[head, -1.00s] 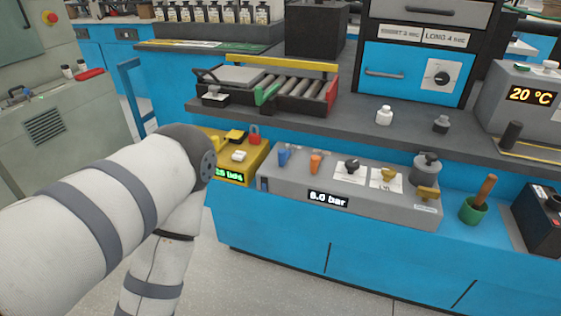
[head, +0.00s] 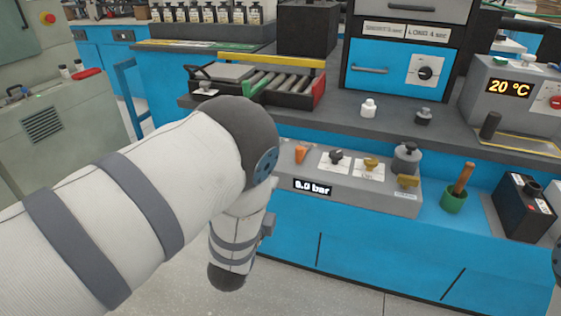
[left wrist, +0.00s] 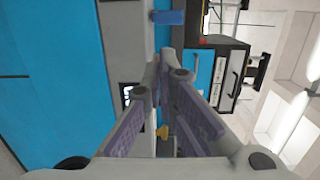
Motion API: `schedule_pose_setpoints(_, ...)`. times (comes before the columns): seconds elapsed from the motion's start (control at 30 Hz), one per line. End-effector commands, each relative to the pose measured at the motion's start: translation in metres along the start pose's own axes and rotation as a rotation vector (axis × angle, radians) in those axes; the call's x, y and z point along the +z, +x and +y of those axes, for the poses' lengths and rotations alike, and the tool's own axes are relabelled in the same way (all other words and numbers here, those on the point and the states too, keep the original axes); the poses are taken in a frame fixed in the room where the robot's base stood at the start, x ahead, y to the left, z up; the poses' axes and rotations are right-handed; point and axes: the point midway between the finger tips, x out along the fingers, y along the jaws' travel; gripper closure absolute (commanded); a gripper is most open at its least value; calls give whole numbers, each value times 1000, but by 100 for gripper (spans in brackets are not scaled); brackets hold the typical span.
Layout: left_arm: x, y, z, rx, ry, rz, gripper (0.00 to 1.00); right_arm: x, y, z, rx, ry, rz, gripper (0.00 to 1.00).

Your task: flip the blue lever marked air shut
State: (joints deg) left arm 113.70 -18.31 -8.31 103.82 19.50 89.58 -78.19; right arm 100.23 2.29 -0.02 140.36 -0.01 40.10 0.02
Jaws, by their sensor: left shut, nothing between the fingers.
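The blue lever (left wrist: 168,17) shows at the top of the left wrist view, on the grey panel. In the head view my left arm hides it. In the head view the gripper is mostly hidden behind my arm. My right gripper is not in view.
A grey shelf (head: 325,118) with a roller tray (head: 270,84) overhangs behind the panel. A green cup (head: 453,203) with a wooden handle and a black box (head: 523,207) stand to the panel's right. The floor in front is clear.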

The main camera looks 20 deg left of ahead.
Motion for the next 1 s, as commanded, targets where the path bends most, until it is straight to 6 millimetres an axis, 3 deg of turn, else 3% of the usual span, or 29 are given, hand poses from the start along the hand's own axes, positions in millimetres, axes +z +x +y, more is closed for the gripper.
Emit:
schedule_pose_setpoints(0.1, -4, 4, -9, -35, 28, 6, 100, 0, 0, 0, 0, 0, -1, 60)
schedule_pose_setpoints(0.47, -3, 12, -7, -31, 25, 4, 100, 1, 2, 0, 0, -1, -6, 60)
schedule_pose_setpoints(0.8, -3, 77, -6, -27, 24, 5, 100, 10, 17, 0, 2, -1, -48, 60)
schedule_pose_setpoints(1.0, -4, 99, -8, -27, 25, 5, 100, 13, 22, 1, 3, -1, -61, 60)
